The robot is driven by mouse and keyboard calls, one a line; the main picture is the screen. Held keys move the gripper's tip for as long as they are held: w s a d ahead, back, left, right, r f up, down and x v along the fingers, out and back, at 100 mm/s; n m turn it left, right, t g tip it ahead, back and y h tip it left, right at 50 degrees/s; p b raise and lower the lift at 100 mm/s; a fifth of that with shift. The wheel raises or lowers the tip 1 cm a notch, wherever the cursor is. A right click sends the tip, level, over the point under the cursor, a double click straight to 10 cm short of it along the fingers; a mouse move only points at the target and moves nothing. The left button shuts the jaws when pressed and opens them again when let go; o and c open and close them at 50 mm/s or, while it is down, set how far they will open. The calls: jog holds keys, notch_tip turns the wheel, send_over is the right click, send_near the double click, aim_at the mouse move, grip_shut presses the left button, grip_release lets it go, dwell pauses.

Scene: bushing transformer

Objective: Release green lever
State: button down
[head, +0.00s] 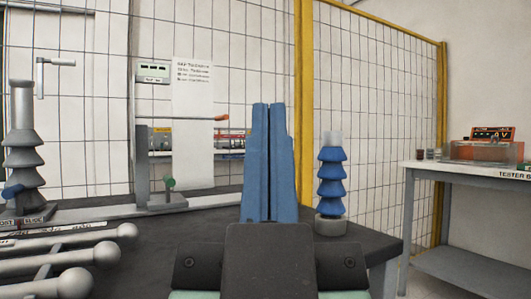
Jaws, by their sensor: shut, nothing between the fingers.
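A small green lever or knob (168,183) sits low on a grey stand (143,170), left of the middle in the head view. It is small, and its exact position is hard to tell. My gripper (269,106) is in the middle foreground with its two blue fingers pointing up and pressed together, holding nothing. In the picture the fingers are to the right of the green lever and apart from it. My gripper hides part of the table behind it.
A blue ribbed bushing (331,180) stands right of my fingers. A grey bushing (22,145) stands far left, near grey rods (70,250) on the dark table. An orange-tipped rod (222,117) juts above the stand. Behind is a mesh fence; a tester bench (470,172) is at right.

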notch_tip(320, 180, up, 47)
jog(key=p, duration=4.4)
jog(key=shift+r+p, duration=0.2)
jog(key=shift+p, duration=0.2)
jog(key=shift+a, duration=0.15)
